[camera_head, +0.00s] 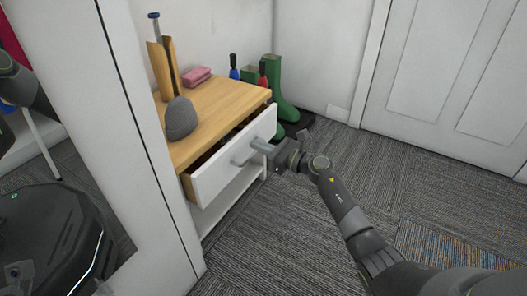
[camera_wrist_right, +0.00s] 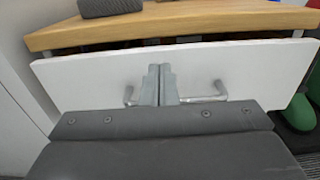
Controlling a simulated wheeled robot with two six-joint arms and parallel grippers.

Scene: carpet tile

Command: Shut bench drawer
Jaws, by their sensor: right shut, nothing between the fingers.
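The bench (camera_head: 222,92) has a wooden top and a white body. Its white drawer (camera_head: 212,181) stands partly pulled out, with a dark gap behind its front panel; the front also fills the wrist view (camera_wrist_right: 85,80). A grey bar handle (camera_wrist_right: 208,98) is on the drawer front. My right gripper (camera_head: 262,147) is shut and empty at the drawer front. In the right wrist view its fingertips (camera_wrist_right: 159,72) overlap the middle of the handle; I cannot tell whether they touch the panel. My left gripper is not in view.
On the bench top are a grey rounded object (camera_head: 180,119), a pink block (camera_head: 197,75) and a tall wooden holder (camera_head: 163,65). A white panel (camera_head: 130,130) is close on the left. Carpet (camera_head: 290,230) right of the bench is clear.

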